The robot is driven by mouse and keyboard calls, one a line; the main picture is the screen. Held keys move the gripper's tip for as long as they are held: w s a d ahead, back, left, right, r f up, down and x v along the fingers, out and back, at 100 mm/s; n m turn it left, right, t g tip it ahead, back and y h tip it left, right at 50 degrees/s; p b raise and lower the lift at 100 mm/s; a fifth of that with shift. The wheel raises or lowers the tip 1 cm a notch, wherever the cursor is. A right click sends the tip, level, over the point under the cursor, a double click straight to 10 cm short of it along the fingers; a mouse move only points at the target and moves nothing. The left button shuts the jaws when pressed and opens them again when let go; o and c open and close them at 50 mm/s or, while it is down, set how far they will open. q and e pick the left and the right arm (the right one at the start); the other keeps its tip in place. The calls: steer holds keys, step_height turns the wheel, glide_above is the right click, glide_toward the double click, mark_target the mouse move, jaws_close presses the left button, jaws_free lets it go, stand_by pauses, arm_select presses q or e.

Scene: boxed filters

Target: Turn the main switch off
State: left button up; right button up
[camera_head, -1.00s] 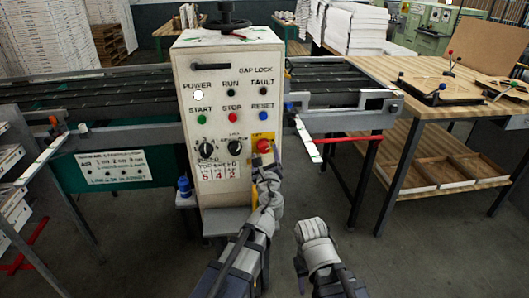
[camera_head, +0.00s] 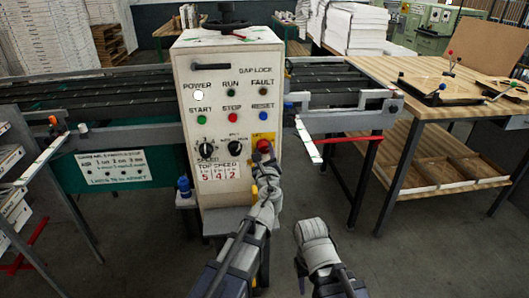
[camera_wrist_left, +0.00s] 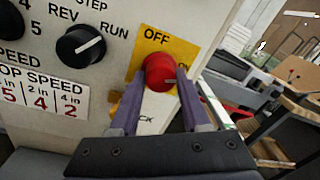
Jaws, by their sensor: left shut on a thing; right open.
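The main switch is a red round knob (camera_head: 263,145) on a yellow plate at the lower right of the cream control panel (camera_head: 220,180). In the left wrist view the red knob (camera_wrist_left: 159,72) sits below the word OFF on the yellow plate (camera_wrist_left: 178,50). My left gripper (camera_head: 264,160) is at the knob, and its two fingers (camera_wrist_left: 155,95) are shut on it, one on each side. A light mark on the knob points to the right. My right gripper (camera_head: 310,232) is empty and open, low in front of the panel's right side.
A black selector knob (camera_wrist_left: 81,46) marked REV and RUN is left of the switch. The POWER lamp (camera_head: 198,95) is white. A feed rail with a red bar (camera_head: 345,139) and a wooden table (camera_head: 420,85) stand to the right.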

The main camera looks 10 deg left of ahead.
arm_select(q)
jaws_close()
steer(key=shift+n, duration=0.3)
steer(key=n, duration=0.3)
steer(key=shift+n+b, duration=0.35)
steer(key=shift+n, duration=0.05)
steer(key=n, duration=0.4)
steer(key=shift+d+n+t, duration=0.1)
steer(key=shift+n+t, duration=0.2)
steer(key=shift+n, duration=0.1)
steer(key=n+y, duration=0.1)
steer(key=n, duration=0.3)
steer(key=shift+n+b, duration=0.3)
steer(key=shift+n, duration=2.4)
